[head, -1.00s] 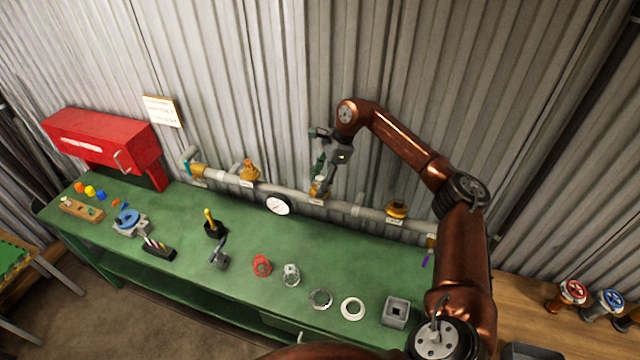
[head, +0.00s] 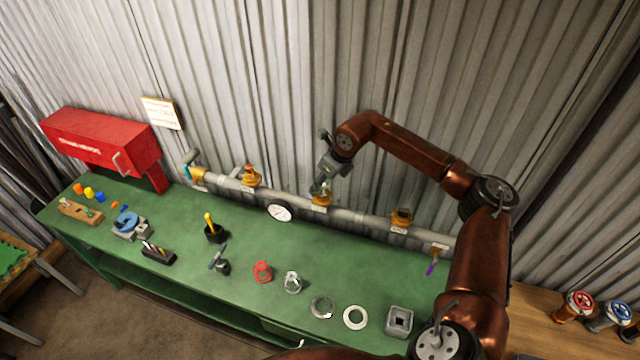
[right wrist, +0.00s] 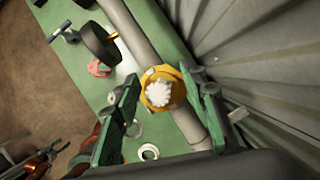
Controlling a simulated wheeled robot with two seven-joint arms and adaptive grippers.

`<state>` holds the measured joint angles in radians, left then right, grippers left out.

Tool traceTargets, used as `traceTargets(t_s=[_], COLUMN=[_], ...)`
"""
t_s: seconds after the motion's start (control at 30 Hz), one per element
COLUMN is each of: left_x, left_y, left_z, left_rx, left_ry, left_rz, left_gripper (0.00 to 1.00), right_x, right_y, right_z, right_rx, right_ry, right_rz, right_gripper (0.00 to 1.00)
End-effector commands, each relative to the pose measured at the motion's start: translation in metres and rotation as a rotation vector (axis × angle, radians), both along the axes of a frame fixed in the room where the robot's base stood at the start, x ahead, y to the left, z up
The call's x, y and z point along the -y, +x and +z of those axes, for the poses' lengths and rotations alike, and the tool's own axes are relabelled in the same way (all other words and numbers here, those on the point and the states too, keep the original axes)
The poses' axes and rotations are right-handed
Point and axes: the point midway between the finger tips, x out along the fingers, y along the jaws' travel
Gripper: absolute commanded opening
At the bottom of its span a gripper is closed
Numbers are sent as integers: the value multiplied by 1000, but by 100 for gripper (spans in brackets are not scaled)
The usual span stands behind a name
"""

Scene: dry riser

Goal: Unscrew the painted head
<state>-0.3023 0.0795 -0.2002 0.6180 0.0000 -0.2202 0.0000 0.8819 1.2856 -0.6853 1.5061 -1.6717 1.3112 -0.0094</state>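A head with a pale, white-looking lumpy top (right wrist: 158,93) sits in an orange-gold fitting (right wrist: 174,76) on the grey pipe (right wrist: 137,32) in the right wrist view. In the head view this middle fitting (head: 321,200) is on the pipe along the wall, partly covered by my gripper. My right gripper (right wrist: 163,84) has its two green fingers apart, one on each side of the head. It also shows in the head view (head: 321,186), just above the fitting. I cannot tell whether the fingers touch the head. My left gripper is not in view.
Other brass fittings (head: 250,177) and (head: 402,217) stand on the pipe. A round gauge (head: 280,213) is in front of it. The green bench (head: 180,285) holds a red part (head: 262,271), rings (head: 355,318) and a grey square block (head: 399,321). The corrugated wall (head: 270,90) is close behind.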

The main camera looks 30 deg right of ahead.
Motion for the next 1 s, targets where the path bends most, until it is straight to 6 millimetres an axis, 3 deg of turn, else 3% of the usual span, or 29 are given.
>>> traceTargets(t_s=[0.33, 0.7, 1.0], left_x=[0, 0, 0], left_y=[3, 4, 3], left_z=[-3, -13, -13], left_rx=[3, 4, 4], left_ry=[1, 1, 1], left_rz=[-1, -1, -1], left_gripper=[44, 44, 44], right_x=[0, 3, 4], right_y=[0, 0, 0], right_z=[-1, -1, -1], right_rx=[-1, 0, -2], right_ry=[1, 0, 1], right_rz=[-188, -569, -612], right_gripper=[39, 39, 39])
